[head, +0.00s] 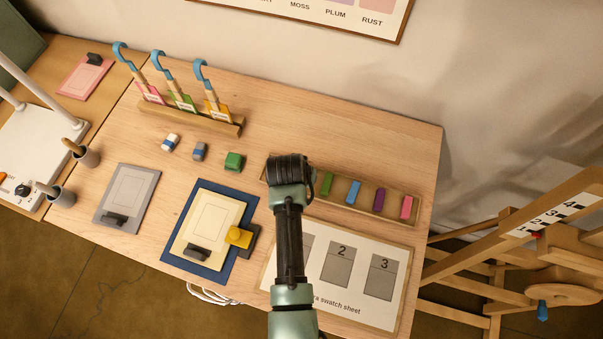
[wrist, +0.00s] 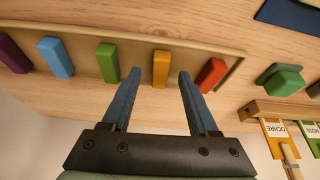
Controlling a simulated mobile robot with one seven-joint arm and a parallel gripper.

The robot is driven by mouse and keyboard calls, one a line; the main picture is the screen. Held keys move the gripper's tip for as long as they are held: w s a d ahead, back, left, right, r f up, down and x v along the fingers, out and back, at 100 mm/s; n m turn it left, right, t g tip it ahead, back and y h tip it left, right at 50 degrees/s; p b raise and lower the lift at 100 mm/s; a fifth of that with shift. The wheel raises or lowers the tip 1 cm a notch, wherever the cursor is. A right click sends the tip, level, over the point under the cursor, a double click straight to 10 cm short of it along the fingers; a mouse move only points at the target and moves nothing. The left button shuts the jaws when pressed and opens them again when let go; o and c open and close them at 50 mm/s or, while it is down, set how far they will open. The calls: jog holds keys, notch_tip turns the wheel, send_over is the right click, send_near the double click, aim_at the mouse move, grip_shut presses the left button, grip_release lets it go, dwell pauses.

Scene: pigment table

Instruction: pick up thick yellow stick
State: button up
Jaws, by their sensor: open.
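The yellow stick (wrist: 161,68) is a yellow-orange block lying in a shallow wooden tray (wrist: 135,62) between a green stick (wrist: 108,62) and a red stick (wrist: 211,74). In the wrist view my gripper (wrist: 159,76) is open, with its two dark blue fingers apart. The stick shows between the fingertips; I cannot tell how far above it they are. In the head view my gripper (head: 288,168) is over the tray's left part and hides the yellow and red sticks. The tray's right part shows in the head view (head: 366,198).
Blue (head: 353,192), purple (head: 379,198) and pink (head: 406,207) sticks lie further right in the tray. A numbered swatch sheet (head: 350,309) lies in front. A green block (head: 234,161) and a brush rack (head: 190,119) stand left. An easel (head: 510,230) stands beside the table.

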jog(key=shift+w+f, duration=0.15)
jog(key=shift+f, duration=0.1)
grip_shut()
jog(key=shift+r, duration=0.1)
dwell(0.3)
